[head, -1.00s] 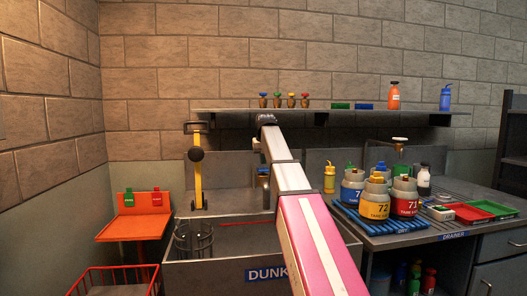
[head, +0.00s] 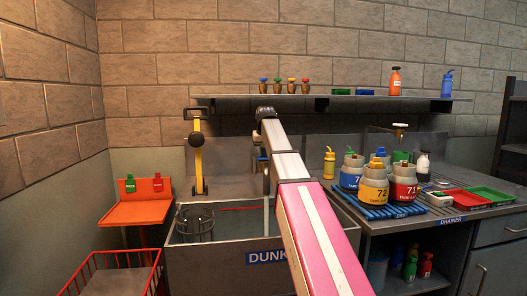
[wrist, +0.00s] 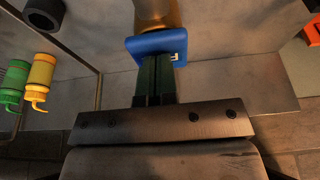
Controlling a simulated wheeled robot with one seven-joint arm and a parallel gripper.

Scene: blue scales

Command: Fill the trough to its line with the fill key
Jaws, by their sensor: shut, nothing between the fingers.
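The trough (head: 222,258) is a grey tank with a blue label that starts "DUNK", and a red line (head: 240,209) shows on its inner wall. A blue block with a small white mark, which looks like the fill key (wrist: 150,45), sits against a brass-coloured body in the wrist view. A bit of blue (head: 262,158) also shows beside my arm in the head view. My gripper (wrist: 157,63) is shut and empty, its dark fingertips right at the blue block; I cannot tell whether they touch. A pale vertical stream (head: 266,216) falls into the trough. My arm hides part of the trough.
A wire basket (head: 194,226) hangs inside the trough at left, with a yellow stand (head: 198,165) behind it. Labelled tanks (head: 374,190) stand on a blue rack on the right counter. A shelf (head: 350,99) holds several keys and bottles. An orange seat (head: 140,213) stands left.

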